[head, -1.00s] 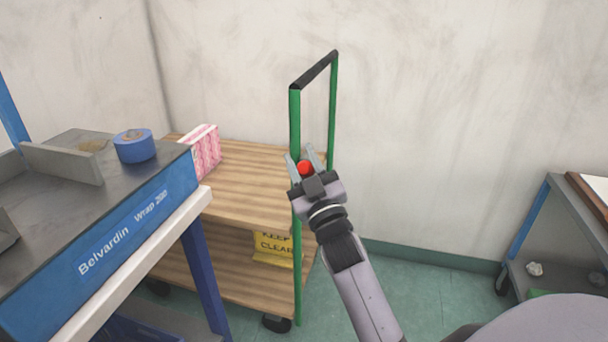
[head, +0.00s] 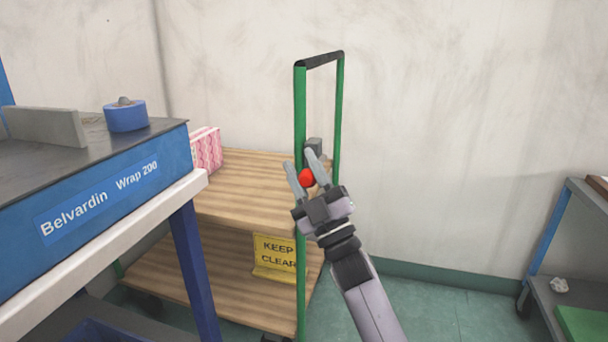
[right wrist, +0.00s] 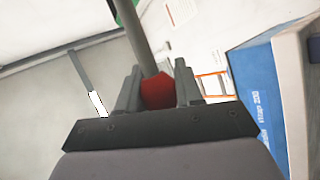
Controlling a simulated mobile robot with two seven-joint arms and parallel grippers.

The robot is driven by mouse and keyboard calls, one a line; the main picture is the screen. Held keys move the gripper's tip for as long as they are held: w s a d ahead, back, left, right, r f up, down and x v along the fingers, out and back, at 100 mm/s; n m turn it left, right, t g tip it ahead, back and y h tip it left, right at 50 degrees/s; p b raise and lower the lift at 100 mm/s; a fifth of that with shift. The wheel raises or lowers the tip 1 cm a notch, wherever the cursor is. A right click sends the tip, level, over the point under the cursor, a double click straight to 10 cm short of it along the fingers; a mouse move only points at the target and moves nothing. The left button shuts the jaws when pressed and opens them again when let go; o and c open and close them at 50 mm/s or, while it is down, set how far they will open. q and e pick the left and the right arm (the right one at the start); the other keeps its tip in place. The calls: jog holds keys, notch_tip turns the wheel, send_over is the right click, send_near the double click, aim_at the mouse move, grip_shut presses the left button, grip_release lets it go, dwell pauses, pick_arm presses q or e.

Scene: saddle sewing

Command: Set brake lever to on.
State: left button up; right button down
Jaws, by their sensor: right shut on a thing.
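The brake lever has a red knob (head: 306,178) on the green-framed cart (head: 300,120). My right gripper (head: 304,168) is at the knob, with its two fingers on either side of it, shut on it. In the right wrist view the red knob (right wrist: 157,91) sits between the fingers, and a grey rod (right wrist: 137,38) runs up from it to a green part. A grey block (head: 315,146) shows just behind the fingers at the cart's frame. My left gripper is not in view.
The cart has wooden shelves with a pink-and-white box (head: 206,149) and a yellow "KEEP CLEAR" sign (head: 274,257). A blue wrapping machine (head: 110,190) stands at the left. A grey-and-blue shelf unit (head: 567,240) stands at the right. Floor between is clear.

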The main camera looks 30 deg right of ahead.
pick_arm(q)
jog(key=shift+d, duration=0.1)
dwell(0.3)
pick_arm(e)
jog(key=c, duration=0.8)
grip_release()
jog(key=shift+o, duration=0.2)
jog(key=shift+f, duration=0.1)
